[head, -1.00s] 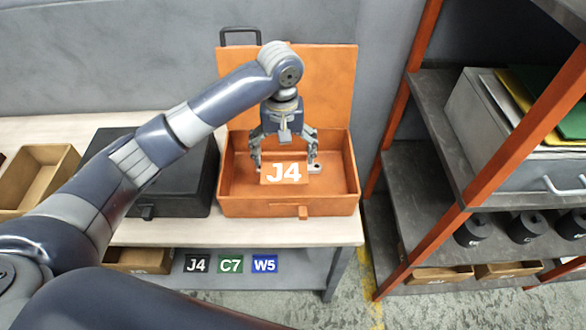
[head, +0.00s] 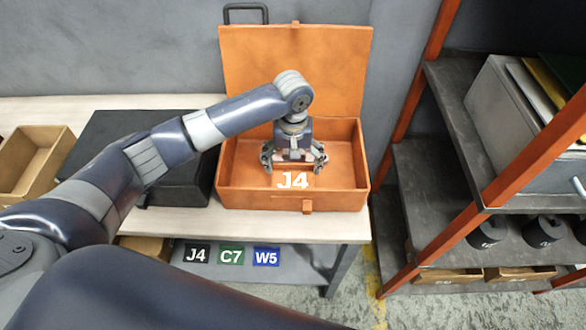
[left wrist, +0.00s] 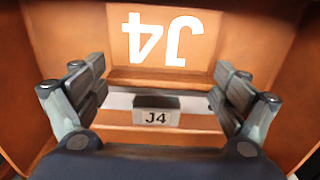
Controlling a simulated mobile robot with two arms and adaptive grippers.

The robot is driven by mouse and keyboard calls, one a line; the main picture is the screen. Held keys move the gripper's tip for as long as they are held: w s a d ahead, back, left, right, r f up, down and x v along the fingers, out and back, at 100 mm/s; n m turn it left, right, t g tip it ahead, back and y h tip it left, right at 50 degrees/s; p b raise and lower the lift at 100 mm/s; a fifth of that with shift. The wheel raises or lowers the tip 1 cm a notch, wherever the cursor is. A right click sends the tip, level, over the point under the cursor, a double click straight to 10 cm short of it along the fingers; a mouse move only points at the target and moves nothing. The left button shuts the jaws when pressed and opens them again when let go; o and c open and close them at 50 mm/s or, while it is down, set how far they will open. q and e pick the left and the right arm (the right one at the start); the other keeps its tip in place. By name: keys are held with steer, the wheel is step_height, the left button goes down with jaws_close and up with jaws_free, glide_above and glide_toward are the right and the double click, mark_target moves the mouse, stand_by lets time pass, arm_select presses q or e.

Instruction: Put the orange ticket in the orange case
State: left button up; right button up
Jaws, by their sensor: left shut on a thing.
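The orange ticket (head: 293,181) has large white J4 letters and is in the orange case (head: 238,199), near its front wall. My left gripper (head: 294,166) is shut on the ticket, pointing down inside the case. The case stands on the table with its lid up behind. In the left wrist view the white J4 on orange (left wrist: 164,40) shows upside down beyond the fingers. I cannot tell whether the ticket touches the case floor. My right gripper is not in view.
A closed black case (head: 180,182) stands left of the orange case, and a cardboard bin (head: 38,165) beyond it. J4, C7 and W5 labels (head: 231,256) are below the table edge. An orange-framed shelf rack (head: 420,275) with a grey box stands at the right.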

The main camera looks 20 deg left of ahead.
mark_target(293, 170)
arm_select(q)
step_height(293, 170, down, 3)
steer(key=shift+r, duration=0.15)
steer(key=shift+f, duration=0.25)
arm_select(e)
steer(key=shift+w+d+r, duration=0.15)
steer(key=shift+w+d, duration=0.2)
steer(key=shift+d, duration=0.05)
arm_select(q)
steer(key=shift+f, duration=0.1)
steer(key=o, duration=0.7)
step_height(293, 170, up, 12)
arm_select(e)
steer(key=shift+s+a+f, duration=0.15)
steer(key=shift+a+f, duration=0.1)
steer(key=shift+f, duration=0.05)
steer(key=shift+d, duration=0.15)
